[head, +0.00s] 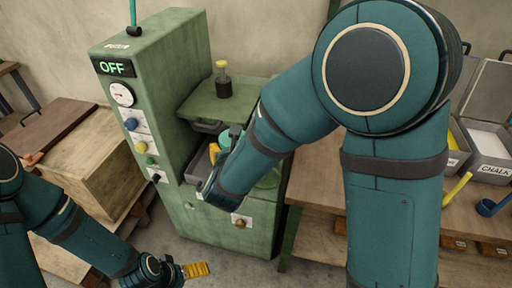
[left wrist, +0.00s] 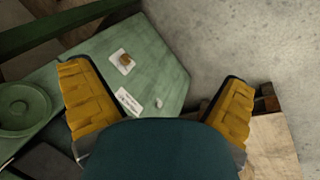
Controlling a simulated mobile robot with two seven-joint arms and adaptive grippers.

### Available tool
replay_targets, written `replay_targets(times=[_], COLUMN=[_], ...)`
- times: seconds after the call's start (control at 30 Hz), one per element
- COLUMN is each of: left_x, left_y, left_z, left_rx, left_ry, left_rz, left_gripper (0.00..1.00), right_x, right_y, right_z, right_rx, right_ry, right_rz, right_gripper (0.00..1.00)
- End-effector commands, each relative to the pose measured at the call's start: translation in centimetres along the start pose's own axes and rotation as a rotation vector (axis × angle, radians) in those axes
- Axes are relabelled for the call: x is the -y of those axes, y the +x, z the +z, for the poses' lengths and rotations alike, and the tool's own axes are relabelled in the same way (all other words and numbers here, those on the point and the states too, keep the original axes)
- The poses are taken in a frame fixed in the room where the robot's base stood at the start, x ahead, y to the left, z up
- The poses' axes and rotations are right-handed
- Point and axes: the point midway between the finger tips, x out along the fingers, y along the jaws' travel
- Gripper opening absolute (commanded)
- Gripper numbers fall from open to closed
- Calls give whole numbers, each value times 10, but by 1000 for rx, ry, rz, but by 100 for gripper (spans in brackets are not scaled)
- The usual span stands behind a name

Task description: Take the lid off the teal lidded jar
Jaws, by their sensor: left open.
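A round green edge (head: 268,180) shows in the head view, mostly hidden behind my right arm. My left gripper (head: 197,270) is low in front of the green machine, and its yellow fingers are wide apart and empty in the left wrist view (left wrist: 155,76). My right gripper (head: 213,165) is at the machine's front recess, its fingers mostly hidden.
The green machine (head: 150,60) carries an OFF display, a gauge and knobs. A dark bottle with a yellow cap (head: 223,82) stands on its shelf. A wooden crate (head: 95,160) is at left.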

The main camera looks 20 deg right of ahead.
Motion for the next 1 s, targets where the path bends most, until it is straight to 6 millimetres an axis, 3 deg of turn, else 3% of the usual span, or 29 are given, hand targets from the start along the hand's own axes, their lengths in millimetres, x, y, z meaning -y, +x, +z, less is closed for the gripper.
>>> replay_targets(times=[0.03, 0.2, 0.43, 0.47, 0.63, 0.77, 1.0], left_x=[0, 0, 0, 0, 0, -1, -17], left_y=[0, 0, 0, 0, 1, 2, -21], left_z=[0, 0, 0, 0, -12, -46, -146], left_rx=[0, 0, 0, 0, 0, 7, 32], left_ry=[0, 0, 0, 0, 14, 54, 161], left_rz=[0, 0, 0, 0, -8, -34, -107], left_gripper=[100, 100, 100, 100, 100, 100, 100], right_x=[-16, -58, -94, -96, -102, -102, -102], right_y=[-1, -6, -9, -10, -10, -10, -10], right_z=[2, 5, 8, 8, 9, 9, 9], right_rx=[4, 2, 2, 0, 1, 1, 1], right_ry=[-1, 0, 0, -1, 0, 0, 0], right_rz=[5, 4, 1, 1, 0, 0, 0], right_gripper=[34, 34, 34, 0, 0, 0, 0])
